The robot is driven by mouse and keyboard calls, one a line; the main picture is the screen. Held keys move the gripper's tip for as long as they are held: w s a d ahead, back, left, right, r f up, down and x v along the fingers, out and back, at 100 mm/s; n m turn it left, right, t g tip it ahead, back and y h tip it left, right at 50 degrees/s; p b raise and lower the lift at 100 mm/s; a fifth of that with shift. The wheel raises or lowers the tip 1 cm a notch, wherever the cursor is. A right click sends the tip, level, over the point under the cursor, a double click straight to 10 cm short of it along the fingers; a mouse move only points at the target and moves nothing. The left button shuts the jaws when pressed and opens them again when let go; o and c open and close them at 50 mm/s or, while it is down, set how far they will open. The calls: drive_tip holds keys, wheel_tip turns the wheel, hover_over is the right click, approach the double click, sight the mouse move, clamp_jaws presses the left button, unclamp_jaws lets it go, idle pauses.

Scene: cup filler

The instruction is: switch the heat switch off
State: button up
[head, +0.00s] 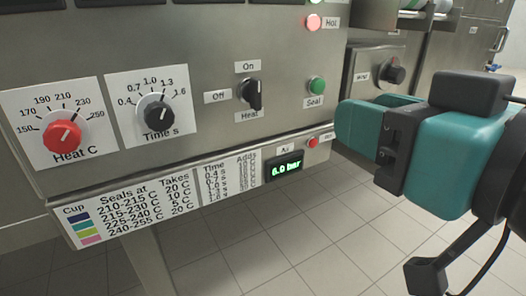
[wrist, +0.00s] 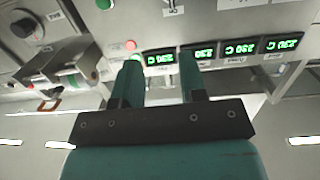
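The heat switch (head: 252,94) is a black rotary knob on the steel front panel in the head view. It has an On label above it, Off to its left and Heat below. Its handle stands roughly upright, in line with the On label. My gripper (head: 352,120), with teal fingers, is to the right of the switch and apart from it. In the wrist view its two fingers (wrist: 160,80) are spread with an empty gap between them. That view is upside down, and the On label (wrist: 173,11) shows at its top edge; the knob is mostly cut off.
Left of the switch are the red Heat C dial (head: 62,135) and black Time s dial (head: 158,115). The green Seal button (head: 317,85) and lit Hot lamp (head: 313,22) lie between switch and gripper. A pressure display (head: 285,168) reads 6.0 bar. Another black knob (head: 392,74) is behind.

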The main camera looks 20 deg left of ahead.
drive_tip(key=s+f+y+b, duration=0.1)
drive_tip(key=f+b, duration=0.1)
drive_tip(key=p, duration=1.3)
approach(259, 88)
drive_tip(key=shift+n+y, duration=0.3)
drive_tip(key=p+x, duration=0.5)
drive_tip(key=x, duration=0.3)
drive_tip(key=shift+w, duration=0.1)
drive_tip(key=shift+w+a+f, duration=0.2)
drive_tip(key=shift+w+a, duration=0.15)
drive_tip(key=shift+a, duration=0.05)
clamp_jaws()
